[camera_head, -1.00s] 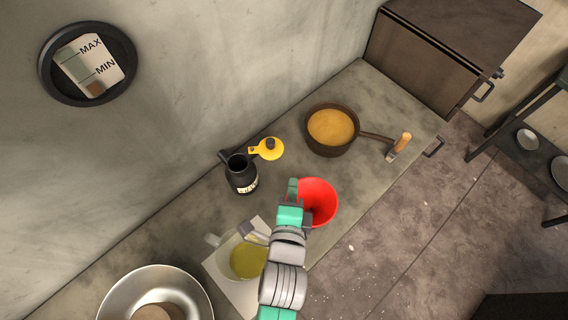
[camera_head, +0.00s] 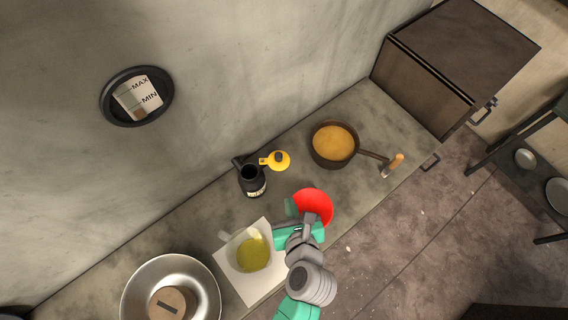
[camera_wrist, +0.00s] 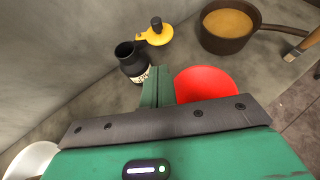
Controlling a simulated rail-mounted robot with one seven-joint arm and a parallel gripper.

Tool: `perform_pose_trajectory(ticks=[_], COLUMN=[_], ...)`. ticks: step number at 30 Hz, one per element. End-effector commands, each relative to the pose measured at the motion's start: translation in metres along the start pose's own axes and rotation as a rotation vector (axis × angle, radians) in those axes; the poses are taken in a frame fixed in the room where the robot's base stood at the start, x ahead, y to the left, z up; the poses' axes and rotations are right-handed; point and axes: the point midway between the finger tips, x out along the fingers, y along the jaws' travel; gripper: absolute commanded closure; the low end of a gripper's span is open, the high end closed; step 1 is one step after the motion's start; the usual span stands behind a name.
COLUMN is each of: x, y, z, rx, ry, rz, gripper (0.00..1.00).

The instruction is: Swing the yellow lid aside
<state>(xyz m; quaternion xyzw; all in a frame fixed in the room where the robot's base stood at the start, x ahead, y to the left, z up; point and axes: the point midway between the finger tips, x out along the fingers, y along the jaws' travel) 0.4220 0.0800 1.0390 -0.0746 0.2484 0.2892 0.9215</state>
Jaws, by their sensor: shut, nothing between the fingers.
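The yellow lid (camera_head: 276,160) with its dark knob is swung out to the right of the black jug (camera_head: 253,181), joined at the jug's rim. The jug stands upright with its mouth uncovered. In the wrist view the yellow lid (camera_wrist: 155,35) and the black jug (camera_wrist: 132,62) are beyond my fingers. My gripper (camera_head: 292,207) is shut and empty, in front of the jug and beside the red container, apart from the lid. Its green fingers (camera_wrist: 158,86) are together in the wrist view.
A red container (camera_head: 316,204) is close by my gripper. A pot of orange-brown contents (camera_head: 333,143), a white container with yellow liquid (camera_head: 252,254) and a metal bowl (camera_head: 140,300) stand along the counter. A wall runs behind the jug.

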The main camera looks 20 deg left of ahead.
Motion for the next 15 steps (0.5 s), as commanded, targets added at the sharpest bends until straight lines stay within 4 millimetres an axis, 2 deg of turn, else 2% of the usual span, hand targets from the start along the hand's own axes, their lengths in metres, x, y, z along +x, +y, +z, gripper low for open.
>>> perform_pose_trajectory(ticks=[15], x=[0.103], y=[0.0], z=[0.002], rx=[-0.007], ry=[-0.002], rz=[0.0], gripper=[1.0])
